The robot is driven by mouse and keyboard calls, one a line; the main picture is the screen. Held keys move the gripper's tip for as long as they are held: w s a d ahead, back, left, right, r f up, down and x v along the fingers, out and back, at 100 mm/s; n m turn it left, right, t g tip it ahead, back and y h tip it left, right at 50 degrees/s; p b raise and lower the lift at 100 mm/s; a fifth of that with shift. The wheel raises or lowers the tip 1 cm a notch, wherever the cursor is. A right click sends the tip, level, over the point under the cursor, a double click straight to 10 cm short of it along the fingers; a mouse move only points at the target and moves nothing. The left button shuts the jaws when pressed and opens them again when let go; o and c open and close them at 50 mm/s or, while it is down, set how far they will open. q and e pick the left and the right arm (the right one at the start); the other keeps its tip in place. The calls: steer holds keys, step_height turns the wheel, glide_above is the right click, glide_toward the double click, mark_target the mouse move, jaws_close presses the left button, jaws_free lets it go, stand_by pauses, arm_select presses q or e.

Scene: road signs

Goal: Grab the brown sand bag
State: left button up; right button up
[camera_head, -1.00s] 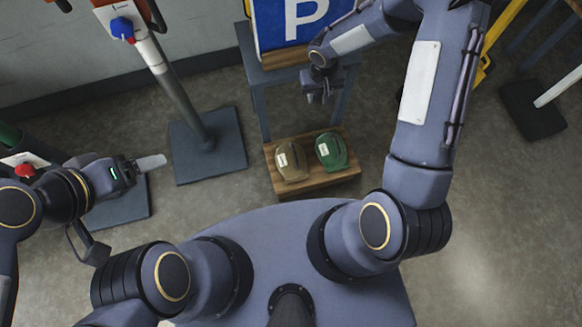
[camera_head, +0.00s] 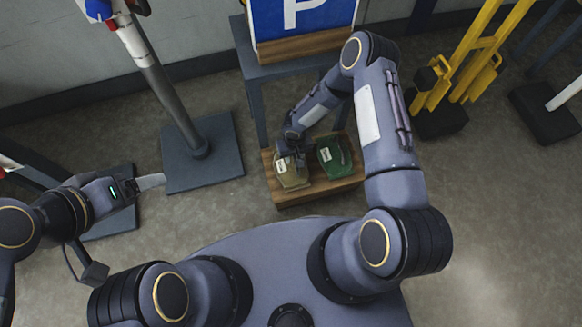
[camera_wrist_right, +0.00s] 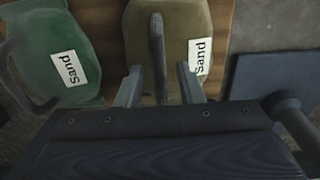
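The brown sand bag (camera_head: 291,178) lies at the left on a low wooden shelf (camera_head: 320,192), beside a green sand bag (camera_head: 328,168). My right gripper (camera_head: 299,163) is over the brown bag and partly hides it. In the right wrist view, the brown bag (camera_wrist_right: 185,30) with its white "Sand" label is ahead of my right gripper (camera_wrist_right: 159,86). The two fingers are apart, with the bag's dark handle (camera_wrist_right: 157,50) between them. I cannot tell whether they touch it. My left gripper (camera_head: 150,182) is far to the left, away from the bags; its finger gap is not clear.
A blue "P" sign (camera_head: 300,18) stands on the table (camera_head: 262,68) above the shelf. A pole on a dark base plate (camera_head: 205,160) stands to the left. Yellow barriers (camera_head: 470,60) stand at the back right. The floor right of the shelf is partly clear.

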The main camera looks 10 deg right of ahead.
steer(key=shift+f, duration=0.4)
steer(key=shift+c, duration=0.2)
jaws_close()
steer(key=shift+r, duration=0.1)
stand_by(0.9)
